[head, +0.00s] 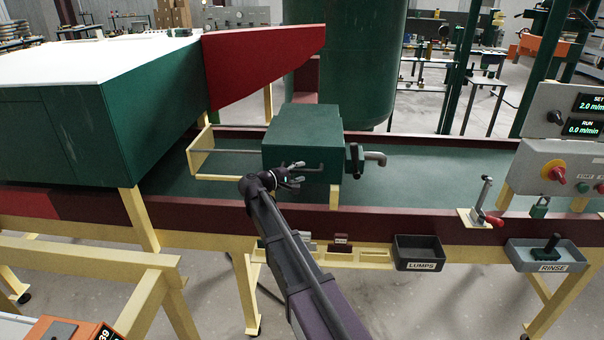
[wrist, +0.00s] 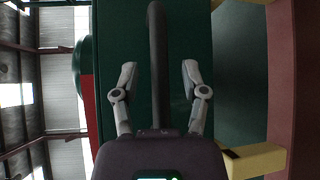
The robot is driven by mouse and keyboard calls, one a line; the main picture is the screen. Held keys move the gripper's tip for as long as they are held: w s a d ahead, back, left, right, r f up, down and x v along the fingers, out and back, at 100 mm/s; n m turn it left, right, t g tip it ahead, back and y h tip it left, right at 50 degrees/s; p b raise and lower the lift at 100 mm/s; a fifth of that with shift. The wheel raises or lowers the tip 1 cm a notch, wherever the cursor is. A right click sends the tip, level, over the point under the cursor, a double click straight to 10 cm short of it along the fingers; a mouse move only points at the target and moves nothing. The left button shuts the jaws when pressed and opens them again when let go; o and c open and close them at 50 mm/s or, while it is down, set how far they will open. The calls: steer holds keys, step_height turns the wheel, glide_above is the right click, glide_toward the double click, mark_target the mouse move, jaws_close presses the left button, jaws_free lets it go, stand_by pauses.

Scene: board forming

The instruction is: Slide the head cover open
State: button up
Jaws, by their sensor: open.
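The head cover (head: 303,130) is a dark green box over the green trough, with its green face also filling the middle of the wrist view (wrist: 222,75). A dark bar handle (head: 313,168) is on its front face. In the wrist view the handle (wrist: 157,40) runs between my two fingers, with a gap on each side. My gripper (head: 297,174) is open at the handle's left part in the head view; it also shows in the wrist view (wrist: 159,75). The handle's lower end is hidden behind my gripper's body in the wrist view.
A cream rail frame (head: 202,158) extends left of the cover. A grey pipe with a black valve (head: 356,158) is at its right. The dark red trough edge (head: 400,222) runs in front, with a LUMPS bin (head: 420,252) and a RINSE tray (head: 545,255) below. The trough right of the valve is clear.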

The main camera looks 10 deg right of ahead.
steer(key=shift+w+d, duration=0.3)
steer(key=shift+d, duration=0.2)
jaws_close()
steer(key=shift+a, duration=0.1)
